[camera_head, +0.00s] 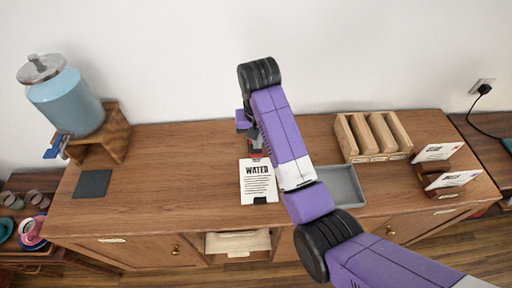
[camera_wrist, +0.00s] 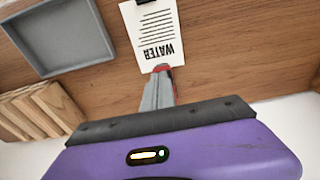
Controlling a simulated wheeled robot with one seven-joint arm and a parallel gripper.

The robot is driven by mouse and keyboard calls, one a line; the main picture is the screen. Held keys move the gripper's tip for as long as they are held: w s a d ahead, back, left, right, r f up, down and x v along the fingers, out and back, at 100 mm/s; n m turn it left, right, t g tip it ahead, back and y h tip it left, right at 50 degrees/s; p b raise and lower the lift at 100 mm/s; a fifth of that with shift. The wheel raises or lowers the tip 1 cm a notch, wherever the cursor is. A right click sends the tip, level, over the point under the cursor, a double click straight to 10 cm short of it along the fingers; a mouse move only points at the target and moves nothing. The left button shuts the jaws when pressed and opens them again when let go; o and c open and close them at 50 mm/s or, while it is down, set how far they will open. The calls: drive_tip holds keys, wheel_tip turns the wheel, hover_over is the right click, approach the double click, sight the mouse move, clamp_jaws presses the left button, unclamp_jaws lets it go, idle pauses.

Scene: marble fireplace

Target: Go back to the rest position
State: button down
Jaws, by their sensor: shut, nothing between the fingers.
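My purple arm reaches over the wooden sideboard (camera_head: 190,150) in the head view, and its end hangs above the back middle of the top. My gripper (camera_wrist: 162,70) is shut and empty, with its red fingertips close to the edge of a white card marked WATER (camera_wrist: 154,35). The card also shows in the head view (camera_head: 258,185), below the gripper. I cannot tell whether the fingertips touch the card. Part of the gripper is hidden behind the arm in the head view.
A grey tray (camera_head: 345,186) lies right of the card, partly behind my arm. A wooden slotted rack (camera_head: 345,140) and card holders (camera_head: 450,188) stand at the right. A blue dispenser (camera_head: 68,100) on a wooden stand and a dark mat (camera_head: 92,184) are at the left. The top left of centre is clear.

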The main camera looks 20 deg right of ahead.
idle(0.4)
drive_tip(key=w+r+n+t, duration=0.2)
drive_tip(key=w+r+t, duration=0.2)
drive_tip(key=w+t, duration=0.45)
drive_tip(key=s+f+n+t+b, duration=0.1)
drive_tip(key=s+t+b, duration=0.4)
drive_tip(key=s, duration=4.4)
drive_tip(key=shift+s+d+f+n+b, duration=0.15)
drive_tip(key=shift+d+f+n+b, duration=0.15)
drive_tip(key=shift+d+b, duration=0.25)
drive_tip(key=shift+a, duration=0.1)
